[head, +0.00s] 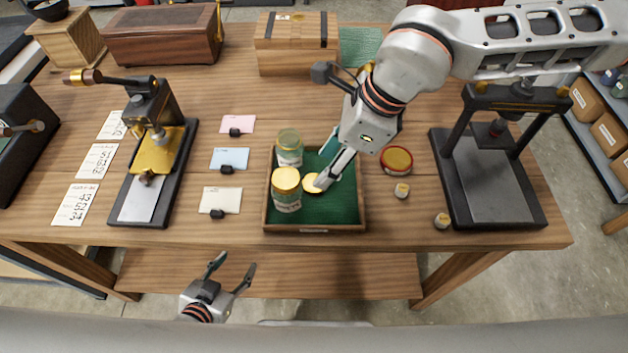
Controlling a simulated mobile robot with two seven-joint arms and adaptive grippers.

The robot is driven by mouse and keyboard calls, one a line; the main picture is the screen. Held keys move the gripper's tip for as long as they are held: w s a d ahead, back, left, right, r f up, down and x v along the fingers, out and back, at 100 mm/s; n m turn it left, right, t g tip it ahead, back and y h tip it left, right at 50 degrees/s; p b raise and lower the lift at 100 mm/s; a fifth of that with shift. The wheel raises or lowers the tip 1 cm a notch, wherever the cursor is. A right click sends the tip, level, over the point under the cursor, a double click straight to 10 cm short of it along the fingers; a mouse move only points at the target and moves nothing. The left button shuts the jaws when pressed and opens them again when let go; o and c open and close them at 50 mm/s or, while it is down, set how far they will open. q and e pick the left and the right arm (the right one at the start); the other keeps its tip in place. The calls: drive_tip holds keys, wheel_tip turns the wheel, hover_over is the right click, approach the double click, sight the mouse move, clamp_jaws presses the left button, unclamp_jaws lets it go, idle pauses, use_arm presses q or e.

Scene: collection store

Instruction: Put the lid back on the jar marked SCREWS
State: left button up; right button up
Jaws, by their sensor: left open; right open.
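A tray (364,200) with a green lining stands near the table's front edge. In it, a greenish glass jar (289,150) without a lid stands at the back left. A jar with a gold lid (286,192) stands in front of it. Its label is too small to read, so I cannot tell which jar is marked SCREWS. A loose gold lid (312,182) is in the tray right of the lidded jar. My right gripper (322,184) is open, its fingertips at this lid's right side. My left gripper (231,260) is open and empty before the table's front edge.
Presses stand left (152,155) and right (490,180). Cards (222,200) lie left of the tray. Wooden boxes (297,45) stand behind.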

drive_tip(key=x, duration=0.5)
drive_tip(key=shift+s+d+f, duration=0.1)
drive_tip(key=shift+d+f, duration=0.05)
drive_tip(key=shift+d, duration=0.05)
drive_tip(key=c, duration=0.5)
